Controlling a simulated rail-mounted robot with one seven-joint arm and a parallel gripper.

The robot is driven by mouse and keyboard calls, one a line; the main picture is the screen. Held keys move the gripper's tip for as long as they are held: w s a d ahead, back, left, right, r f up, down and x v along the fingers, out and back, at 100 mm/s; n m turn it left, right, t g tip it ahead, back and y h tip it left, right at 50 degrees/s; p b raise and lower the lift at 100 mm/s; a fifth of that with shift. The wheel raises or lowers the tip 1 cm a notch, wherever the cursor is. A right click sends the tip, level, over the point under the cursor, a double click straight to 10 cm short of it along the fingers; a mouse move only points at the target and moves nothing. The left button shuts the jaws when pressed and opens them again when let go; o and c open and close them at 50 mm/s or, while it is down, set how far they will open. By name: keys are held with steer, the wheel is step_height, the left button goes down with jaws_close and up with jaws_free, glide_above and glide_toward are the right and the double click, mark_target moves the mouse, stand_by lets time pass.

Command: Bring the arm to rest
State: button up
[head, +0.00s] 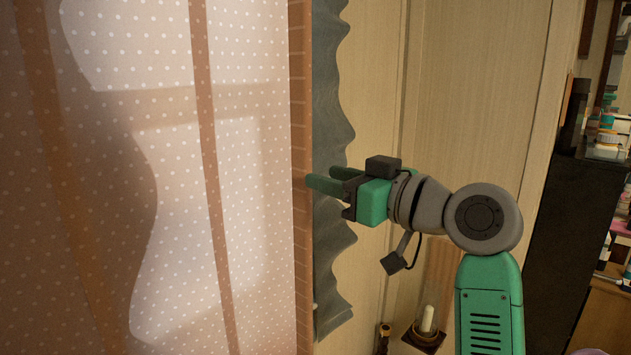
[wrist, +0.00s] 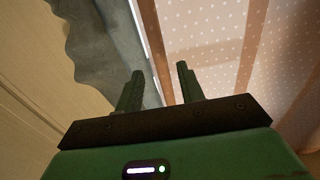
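My gripper (head: 320,177) is green and points left in the head view, held in the air at the end of my raised arm. Its fingertips overlap the grey wavy-edged curtain (head: 331,90) in the picture, near the edge of the dotted wall; I cannot tell whether they touch anything. In the wrist view my gripper (wrist: 160,70) has its two fingers apart with nothing between them. The same grey curtain (wrist: 95,45) shows to the left of the fingers there.
A pinkish wall with white dots (head: 245,120) fills the left side. A wood-panelled wall (head: 470,90) stands behind the arm. A candle (head: 427,318) in a wall holder is below the gripper. A dark cabinet (head: 570,240) and shelves with bottles are at the right.

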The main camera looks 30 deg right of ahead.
steer(key=v, duration=0.3)
steer(key=shift+s, duration=0.25)
steer(key=a+m+t+h+p, duration=0.1)
steer(key=a+t+h+p, duration=0.15)
steer(key=a, duration=1.65)
steer(key=s+a+r+m+t+h+p, duration=0.1)
steer(key=s+a+r+t, duration=0.1)
steer(key=s+a, duration=0.3)
steer(key=s+a+r+m+t+h+p, duration=0.1)
steer(key=s+a+r+t, duration=0.2)
steer(key=s+a, duration=0.3)
steer(key=s, duration=0.4)
steer(key=shift+a, duration=0.3)
